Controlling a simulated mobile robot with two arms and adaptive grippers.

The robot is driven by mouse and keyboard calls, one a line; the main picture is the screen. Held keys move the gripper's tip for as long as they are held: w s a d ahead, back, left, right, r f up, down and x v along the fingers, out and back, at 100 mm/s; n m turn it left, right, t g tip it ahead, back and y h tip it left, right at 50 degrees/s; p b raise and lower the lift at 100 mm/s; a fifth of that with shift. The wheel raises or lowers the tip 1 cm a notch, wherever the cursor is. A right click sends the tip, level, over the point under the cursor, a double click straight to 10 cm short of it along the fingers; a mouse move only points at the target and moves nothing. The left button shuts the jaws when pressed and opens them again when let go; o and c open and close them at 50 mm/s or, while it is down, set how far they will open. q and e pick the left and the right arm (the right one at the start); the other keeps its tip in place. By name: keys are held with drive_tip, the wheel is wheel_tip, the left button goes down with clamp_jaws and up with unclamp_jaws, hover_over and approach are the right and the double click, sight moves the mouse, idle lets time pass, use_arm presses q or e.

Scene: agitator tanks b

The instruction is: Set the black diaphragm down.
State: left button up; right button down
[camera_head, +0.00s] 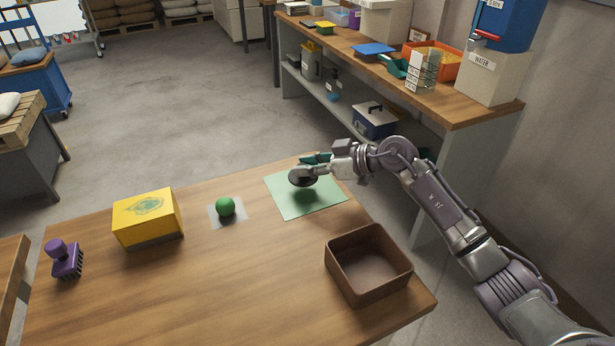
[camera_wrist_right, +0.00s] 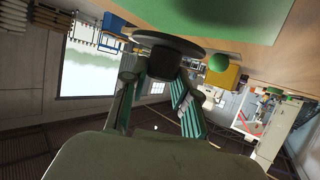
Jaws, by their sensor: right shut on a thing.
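The black diaphragm (camera_head: 300,178) is a dark round disc. In the wrist view the disc (camera_wrist_right: 158,41) shows with a dark stem below it. My right gripper (camera_head: 313,170) is shut on it, and its green-padded fingers (camera_wrist_right: 160,72) flank the stem in the wrist view. My left gripper is not in view.
On the wooden table (camera_head: 235,275), a green ball (camera_head: 225,207) on a pale square, a yellow box (camera_head: 147,217) and a purple stamp-like thing (camera_head: 66,262) stand left of the mat. An open brown bin (camera_head: 366,286) stands in front. A loaded workbench (camera_head: 455,106) stands behind.

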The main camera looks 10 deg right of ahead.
wheel_tip(320, 180, down, 3)
drive_tip(key=shift+r, duration=0.1)
drive_tip(key=shift+f, duration=0.2)
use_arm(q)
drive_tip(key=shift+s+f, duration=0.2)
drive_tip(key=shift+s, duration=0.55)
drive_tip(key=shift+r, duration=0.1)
use_arm(e)
drive_tip(key=shift+f, duration=0.1)
drive_tip(key=c, duration=0.9)
unclamp_jaws()
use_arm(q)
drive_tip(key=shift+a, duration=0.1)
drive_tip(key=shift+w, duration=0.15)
use_arm(e)
drive_tip(key=v, duration=1.2)
